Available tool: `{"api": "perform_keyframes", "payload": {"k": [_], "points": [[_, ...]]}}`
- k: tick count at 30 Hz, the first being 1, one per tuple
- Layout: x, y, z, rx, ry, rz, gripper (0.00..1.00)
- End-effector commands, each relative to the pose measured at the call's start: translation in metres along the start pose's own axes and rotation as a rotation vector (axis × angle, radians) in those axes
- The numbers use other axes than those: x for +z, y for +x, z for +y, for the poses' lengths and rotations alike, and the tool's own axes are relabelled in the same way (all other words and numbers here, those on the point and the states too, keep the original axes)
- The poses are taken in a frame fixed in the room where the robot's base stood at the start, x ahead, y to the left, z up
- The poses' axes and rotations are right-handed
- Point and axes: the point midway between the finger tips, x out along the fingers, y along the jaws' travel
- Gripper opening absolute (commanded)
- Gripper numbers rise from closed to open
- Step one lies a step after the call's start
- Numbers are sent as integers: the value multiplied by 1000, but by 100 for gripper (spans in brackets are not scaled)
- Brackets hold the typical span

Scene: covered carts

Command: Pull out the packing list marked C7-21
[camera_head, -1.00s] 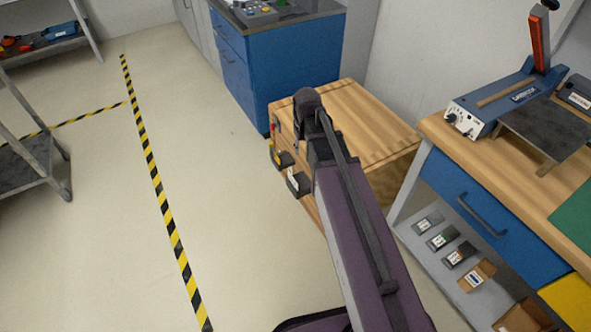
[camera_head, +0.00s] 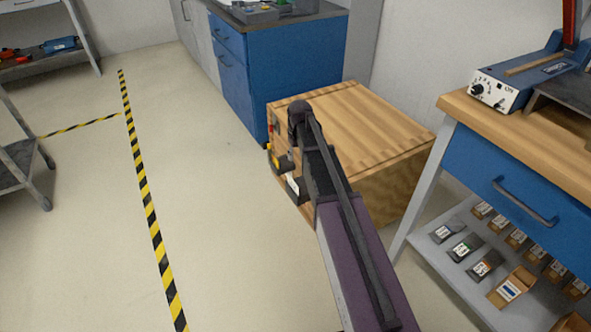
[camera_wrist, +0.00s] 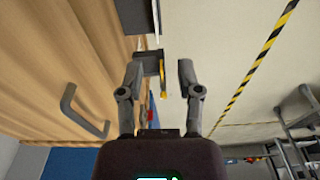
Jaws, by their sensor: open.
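A wooden crate (camera_head: 350,118) stands on the floor, with dark holders on its left face. One dark holder (camera_head: 283,162) has a yellow piece; another, lower holder (camera_head: 294,187) shows white. No marking C7-21 is readable. In the wrist view, my gripper (camera_wrist: 162,72) is open, fingers apart. The yellow piece (camera_wrist: 163,85) shows between the fingers, with its dark holder close to the left finger; contact cannot be told. The holder with a white edge (camera_wrist: 135,15) is beyond, at the top. In the head view my arm covers part of the crate's face.
A metal handle (camera_wrist: 82,112) sticks out from the crate in the wrist view. A blue cabinet (camera_head: 275,70) stands behind the crate. A workbench (camera_head: 510,170) is close at right, with small boxes on its lower shelf. The floor at left (camera_head: 85,230) is open, with striped tape.

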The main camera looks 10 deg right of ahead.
Motion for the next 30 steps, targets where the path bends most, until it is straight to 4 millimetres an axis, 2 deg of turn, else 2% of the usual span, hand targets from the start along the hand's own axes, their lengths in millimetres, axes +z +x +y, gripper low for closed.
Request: {"api": "perform_keyframes", "payload": {"k": [1,6,9,30], "points": [[-7,20,3,0,-6,3,46],[-19,41,8,-1,-24,10,46],[-23,48,9,-1,-31,12,46],[-25,54,11,0,-34,14,46]]}}
